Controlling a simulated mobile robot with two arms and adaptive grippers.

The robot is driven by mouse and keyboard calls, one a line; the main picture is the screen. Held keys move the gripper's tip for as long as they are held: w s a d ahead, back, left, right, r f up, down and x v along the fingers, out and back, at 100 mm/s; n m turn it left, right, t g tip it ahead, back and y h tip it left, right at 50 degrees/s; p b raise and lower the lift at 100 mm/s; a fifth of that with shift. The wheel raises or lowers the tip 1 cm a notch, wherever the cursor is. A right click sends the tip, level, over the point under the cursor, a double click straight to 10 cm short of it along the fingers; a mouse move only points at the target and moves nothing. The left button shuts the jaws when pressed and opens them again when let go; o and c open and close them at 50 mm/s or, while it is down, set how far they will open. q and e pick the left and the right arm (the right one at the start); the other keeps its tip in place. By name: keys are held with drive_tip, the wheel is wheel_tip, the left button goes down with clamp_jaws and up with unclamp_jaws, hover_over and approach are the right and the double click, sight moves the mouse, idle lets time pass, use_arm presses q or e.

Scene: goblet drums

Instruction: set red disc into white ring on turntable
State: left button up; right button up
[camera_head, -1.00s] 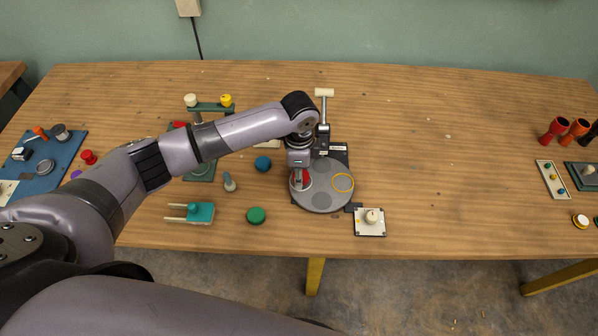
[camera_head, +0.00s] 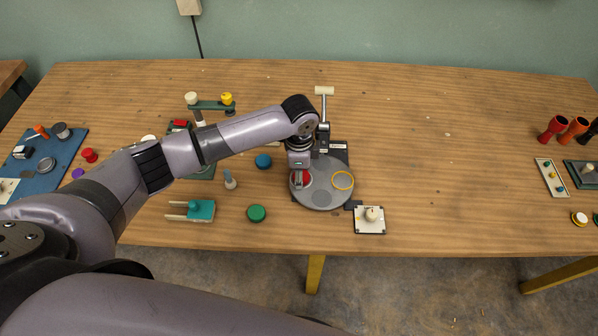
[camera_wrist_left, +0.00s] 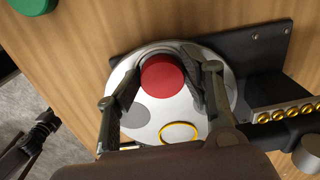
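The grey round turntable (camera_head: 338,198) stands near the front middle of the table. It has grey round spots and a yellow ring (camera_head: 343,180), which also shows in the left wrist view (camera_wrist_left: 179,132). My left gripper (camera_head: 300,182) is down over its left side. In the left wrist view the red disc (camera_wrist_left: 162,75) lies between the two fingers of my left gripper (camera_wrist_left: 163,77), which appear to touch its sides. The disc is at or just above the turntable's surface; I cannot tell which. I cannot make out the white ring; the disc and fingers cover that area. My right gripper is out of view.
A green disc (camera_head: 256,213), a blue disc (camera_head: 263,161) and a teal forked block (camera_head: 202,210) lie left of the turntable. A white square plate with a knob (camera_head: 370,218) is close on its right. A T-handled post (camera_head: 324,110) stands behind.

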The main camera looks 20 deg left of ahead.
use_arm(q)
drive_tip(key=shift+o, duration=1)
drive_tip(key=shift+s+f, duration=0.15)
drive_tip(key=shift+f, duration=0.3)
drive_tip(key=shift+r, duration=0.15)
drive_tip(key=shift+r, duration=0.35)
wheel_tip(320, 180, up, 13)
drive_tip(key=b, duration=0.1)
drive_tip(key=shift+f, duration=0.15)
drive_tip(key=shift+f, duration=0.1)
